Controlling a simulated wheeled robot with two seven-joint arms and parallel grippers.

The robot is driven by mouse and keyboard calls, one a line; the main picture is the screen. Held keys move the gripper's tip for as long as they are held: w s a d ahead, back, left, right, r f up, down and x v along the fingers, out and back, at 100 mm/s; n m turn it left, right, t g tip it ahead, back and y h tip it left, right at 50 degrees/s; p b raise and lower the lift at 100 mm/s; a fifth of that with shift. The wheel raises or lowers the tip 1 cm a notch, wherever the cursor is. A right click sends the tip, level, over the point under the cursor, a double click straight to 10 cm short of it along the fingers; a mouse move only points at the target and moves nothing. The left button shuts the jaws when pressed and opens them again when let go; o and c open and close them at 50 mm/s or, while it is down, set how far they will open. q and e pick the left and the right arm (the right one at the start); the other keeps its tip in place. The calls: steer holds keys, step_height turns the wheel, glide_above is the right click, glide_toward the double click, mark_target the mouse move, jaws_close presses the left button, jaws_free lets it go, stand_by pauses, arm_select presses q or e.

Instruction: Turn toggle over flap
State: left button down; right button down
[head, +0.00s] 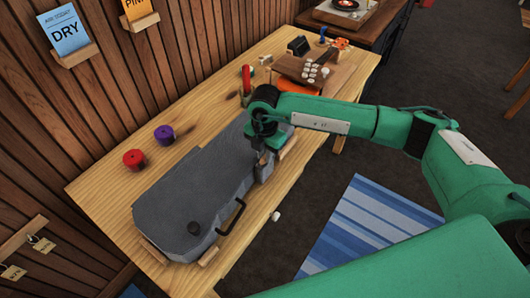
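A grey ukulele case (185,190) lies shut along the wooden table. A black handle (231,217) is on its near side, and a dark round piece (194,228) sits near its front end. My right gripper (263,160) points down at the narrow far end of the case, by its right edge. The wrist and fingers cover that spot, so I cannot make out a toggle or flap there, or whether the fingers touch or hold anything. My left gripper is out of view.
Wooden blocks (208,256) show at the edges of the case. A red roll (134,160) and a purple roll (164,134) stand behind it. A wooden stand with white knobs (316,72) is at the far end. A small white piece (276,216) is by the table's near edge.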

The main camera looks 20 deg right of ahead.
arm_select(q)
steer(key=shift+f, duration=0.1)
